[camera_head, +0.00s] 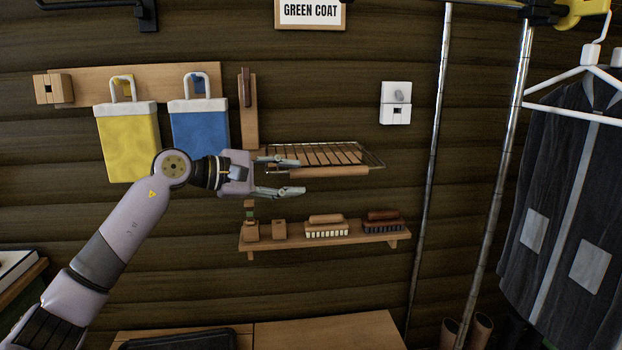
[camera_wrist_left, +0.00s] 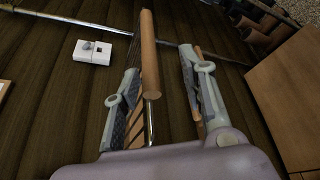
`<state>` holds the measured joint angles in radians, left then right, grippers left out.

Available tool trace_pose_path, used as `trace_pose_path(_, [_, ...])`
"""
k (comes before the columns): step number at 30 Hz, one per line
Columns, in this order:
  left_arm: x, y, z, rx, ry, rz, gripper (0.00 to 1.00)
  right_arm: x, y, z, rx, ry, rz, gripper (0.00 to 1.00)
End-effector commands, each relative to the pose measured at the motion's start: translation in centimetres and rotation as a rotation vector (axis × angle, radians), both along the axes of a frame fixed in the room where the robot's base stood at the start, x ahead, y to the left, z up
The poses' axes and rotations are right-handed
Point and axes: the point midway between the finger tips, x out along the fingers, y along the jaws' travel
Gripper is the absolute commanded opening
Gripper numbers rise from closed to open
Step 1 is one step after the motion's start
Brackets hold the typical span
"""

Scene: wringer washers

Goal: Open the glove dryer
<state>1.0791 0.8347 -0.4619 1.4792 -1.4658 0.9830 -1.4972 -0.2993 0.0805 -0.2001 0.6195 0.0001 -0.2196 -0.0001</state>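What I take to be the glove dryer is a wire rack with wooden slats (camera_head: 322,153) on the dark plank wall. A round wooden bar (camera_head: 335,172) runs along its front edge. My left gripper (camera_head: 300,176) is open at the left end of the rack, its fingers pointing right. In the left wrist view, the bar (camera_wrist_left: 149,50) shows in the gap between the open fingers (camera_wrist_left: 162,62), closer to the left finger. I see no clear contact. The left finger hides part of the rack. My right gripper is not in view.
A shelf (camera_head: 372,240) with two brushes and small wooden blocks sits below the gripper. Yellow (camera_head: 128,140) and blue (camera_head: 200,135) bags hang at left. A white switch box (camera_head: 396,103) is at right. Metal poles (camera_head: 432,150) and a hanging dark coat (camera_head: 565,190) stand farther right.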

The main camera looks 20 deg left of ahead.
Motion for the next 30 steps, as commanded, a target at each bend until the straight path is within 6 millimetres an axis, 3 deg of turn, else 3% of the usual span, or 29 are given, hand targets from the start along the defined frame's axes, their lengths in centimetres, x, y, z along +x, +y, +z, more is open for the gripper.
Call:
trace_pose_path(3, [-1.7, 1.7, 0.5, 0.001, -0.001, 0.002, 0.38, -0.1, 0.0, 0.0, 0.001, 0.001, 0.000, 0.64])
trace_pose_path(11, [-3.5, 3.3, 1.2, -0.001, -0.003, -0.002, 0.38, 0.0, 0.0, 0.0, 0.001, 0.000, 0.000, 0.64])
trace_pose_path(26, [-3.6, 3.3, 1.3, -0.004, -0.005, -0.002, 0.38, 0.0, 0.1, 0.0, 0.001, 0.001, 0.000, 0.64])
trace_pose_path(30, [-2.6, 2.8, -0.4, -0.121, 0.070, -0.001, 0.38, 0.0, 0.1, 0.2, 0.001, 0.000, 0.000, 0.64])
